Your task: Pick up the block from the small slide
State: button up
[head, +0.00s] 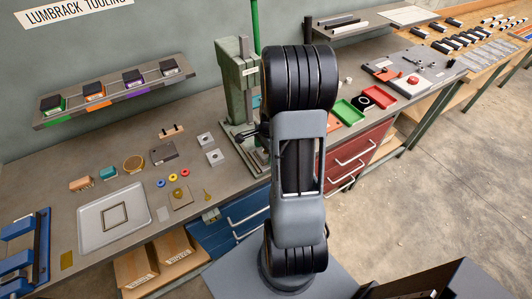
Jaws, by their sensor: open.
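The green fly press (238,75) stands on the bench, partly hidden by my arm. Slim rails (252,160) lie at its foot and may be the small slide; I cannot make out a block on them.
A pale tray (115,218) with a square frame lies at the left. Small coloured rings (173,177), a brown block (80,184) and a teal block (108,173) lie nearby. A shelf (115,92) hangs above. Green and red trays (347,112) stand right of my arm.

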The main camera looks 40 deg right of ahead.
jog(key=shift+c, duration=0.3)
jog(key=c, duration=1.1)
jog(key=shift+o, duration=0.2)
jog(key=shift+r, duration=0.2)
